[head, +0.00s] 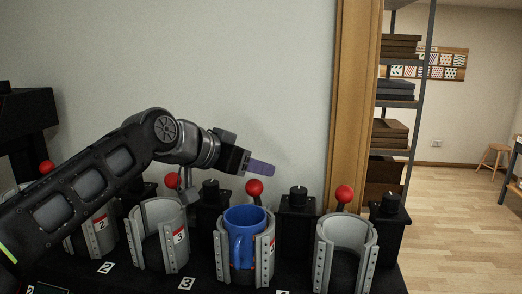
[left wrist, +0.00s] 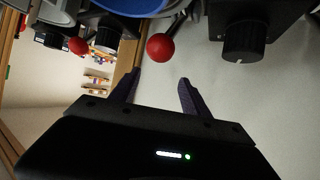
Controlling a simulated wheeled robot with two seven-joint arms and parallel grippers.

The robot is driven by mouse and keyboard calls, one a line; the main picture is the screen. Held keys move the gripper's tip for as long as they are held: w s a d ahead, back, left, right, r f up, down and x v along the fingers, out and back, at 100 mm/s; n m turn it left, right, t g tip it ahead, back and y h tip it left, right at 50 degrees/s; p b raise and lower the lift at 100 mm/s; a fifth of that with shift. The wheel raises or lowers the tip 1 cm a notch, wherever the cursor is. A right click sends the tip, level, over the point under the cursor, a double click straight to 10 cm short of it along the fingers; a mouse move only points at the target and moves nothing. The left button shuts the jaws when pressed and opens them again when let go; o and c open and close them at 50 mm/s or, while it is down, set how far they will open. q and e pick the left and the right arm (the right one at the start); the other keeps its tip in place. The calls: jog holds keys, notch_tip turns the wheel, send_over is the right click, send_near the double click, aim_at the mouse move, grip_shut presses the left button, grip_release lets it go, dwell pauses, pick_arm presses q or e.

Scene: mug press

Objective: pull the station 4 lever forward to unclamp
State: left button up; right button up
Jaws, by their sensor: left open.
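The station 4 lever has a red ball knob (head: 254,187) on a dark stem, standing behind the clamp (head: 221,254) that holds a blue mug (head: 245,222). My left gripper (head: 262,168) is open, its purple fingers just above the knob in the head view. In the left wrist view, the same knob (left wrist: 160,47) lies just beyond the open fingertips (left wrist: 159,75), roughly in line with the gap between them. I see no contact. The blue mug's rim shows at the top of the left wrist view (left wrist: 135,5). My right gripper is not in view.
Empty grey clamps stand on both sides, at station 3 (head: 149,249) and at the far right (head: 336,264). Their red knobs (head: 171,180) (head: 344,193) and black posts (head: 297,212) are close by. A pale wall (head: 260,70) rises behind the row.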

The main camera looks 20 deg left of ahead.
pick_arm(q)
jog(key=shift+s+a+r+p, duration=0.1)
jog(key=shift+s+r+p, duration=0.15)
jog(key=shift+r, duration=0.4)
jog(key=shift+s+r+p, duration=0.15)
jog(key=shift+r+p, duration=0.15)
jog(key=shift+r, duration=0.35)
jog(key=v, duration=0.6)
